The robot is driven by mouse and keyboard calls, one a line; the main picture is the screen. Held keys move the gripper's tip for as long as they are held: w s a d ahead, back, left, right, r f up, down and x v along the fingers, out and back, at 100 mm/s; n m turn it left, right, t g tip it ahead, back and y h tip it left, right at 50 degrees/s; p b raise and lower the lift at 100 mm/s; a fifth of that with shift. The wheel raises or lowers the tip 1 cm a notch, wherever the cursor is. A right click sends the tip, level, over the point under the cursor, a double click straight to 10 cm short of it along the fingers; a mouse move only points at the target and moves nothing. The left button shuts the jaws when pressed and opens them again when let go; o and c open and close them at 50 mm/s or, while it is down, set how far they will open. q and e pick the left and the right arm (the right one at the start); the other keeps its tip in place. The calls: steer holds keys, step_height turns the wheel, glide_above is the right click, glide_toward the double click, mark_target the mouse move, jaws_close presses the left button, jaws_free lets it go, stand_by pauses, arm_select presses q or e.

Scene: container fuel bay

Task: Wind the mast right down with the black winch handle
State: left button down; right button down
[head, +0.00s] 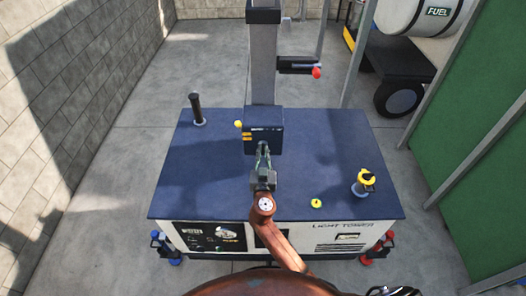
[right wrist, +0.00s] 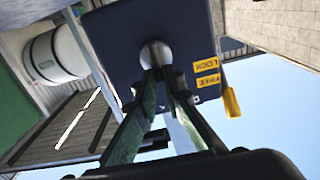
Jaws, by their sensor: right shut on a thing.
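The mast (head: 263,75) stands upright on the light tower's dark blue top (head: 200,165). A dark winch box (head: 276,142) sits at its foot. My right gripper (head: 263,150) reaches the front of this box. In the right wrist view its green fingers (right wrist: 160,78) are closed at a rounded grey end (right wrist: 155,54) against the box face. This looks like part of the winch handle, but the fingers hide most of it and no black crank arm shows clearly. A yellow lever (right wrist: 231,101) stands beside the LOCK and FREE labels (right wrist: 207,73), nearer FREE. My left gripper is out of view.
A dark upright pipe (head: 197,110) stands at the top's back left. A yellow-topped fitting (head: 365,182) and a small yellow cap (head: 316,203) are at the right. A black arm with a red knob (head: 316,72) projects beside the mast. A fuel tank (head: 425,14) stands behind.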

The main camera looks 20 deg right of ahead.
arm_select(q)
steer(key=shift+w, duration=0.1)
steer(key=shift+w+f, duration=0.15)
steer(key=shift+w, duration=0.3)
arm_select(e)
steer(key=shift+n, duration=0.3)
arm_select(q)
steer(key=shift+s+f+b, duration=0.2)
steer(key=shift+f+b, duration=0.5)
steer(key=shift+b, duration=0.15)
arm_select(e)
steer(key=shift+w+a+f+n, duration=0.1)
steer(key=shift+a+f+n, duration=0.25)
steer(key=shift+n, duration=2.6)
steer(key=shift+w+a+f+n, duration=0.1)
steer(key=shift+a+f+n, duration=0.2)
steer(key=shift+n, duration=2.6)
steer(key=shift+w+a+f+n, duration=0.1)
steer(key=shift+a+f+n, duration=0.25)
steer(key=shift+n, duration=2.6)
